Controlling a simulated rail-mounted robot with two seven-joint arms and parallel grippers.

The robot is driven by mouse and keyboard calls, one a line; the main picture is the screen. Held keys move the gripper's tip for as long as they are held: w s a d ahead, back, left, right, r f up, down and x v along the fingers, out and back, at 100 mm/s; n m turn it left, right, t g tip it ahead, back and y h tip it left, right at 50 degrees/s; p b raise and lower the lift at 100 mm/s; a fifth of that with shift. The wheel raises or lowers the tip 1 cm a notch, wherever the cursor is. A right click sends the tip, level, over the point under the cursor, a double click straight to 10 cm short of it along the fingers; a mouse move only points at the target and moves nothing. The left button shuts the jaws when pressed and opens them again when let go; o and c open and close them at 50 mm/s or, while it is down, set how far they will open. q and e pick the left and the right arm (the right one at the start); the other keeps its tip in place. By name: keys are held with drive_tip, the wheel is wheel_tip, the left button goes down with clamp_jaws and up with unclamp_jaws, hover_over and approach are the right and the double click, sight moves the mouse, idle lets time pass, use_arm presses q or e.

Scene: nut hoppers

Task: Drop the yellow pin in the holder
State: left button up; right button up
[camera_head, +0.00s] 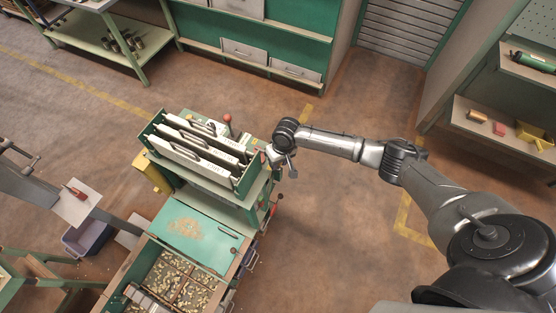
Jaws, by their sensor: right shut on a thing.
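My right gripper (279,157) is at the right side of the green machine (256,186), beside its top edge. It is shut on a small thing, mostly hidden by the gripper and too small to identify. I cannot make out the yellow pin with certainty, nor tell which part of the machine is the holder. A green-sided rack (247,182) on top of the machine holds upright pale panels (190,158) with dark handles. My left gripper is not in view.
A red-knobbed lever (227,118) stands behind the rack. A green lid (190,233) and an open compartment box of nuts (175,278) are in front. A workbench with a paper sheet (76,204) is at left. Floor (340,230) right of the machine is clear.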

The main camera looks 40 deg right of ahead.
drive_tip(key=shift+f, duration=0.3)
drive_tip(key=o, duration=1)
drive_tip(key=shift+r, duration=0.1)
drive_tip(key=shift+d+r, duration=0.1)
drive_tip(key=shift+r, duration=0.3)
wheel_tip(320, 180, up, 12)
drive_tip(key=d, duration=0.2)
drive_tip(key=shift+s+d+r+p, duration=0.15)
drive_tip(key=shift+s+r+p, duration=0.1)
drive_tip(key=shift+p, duration=0.2)
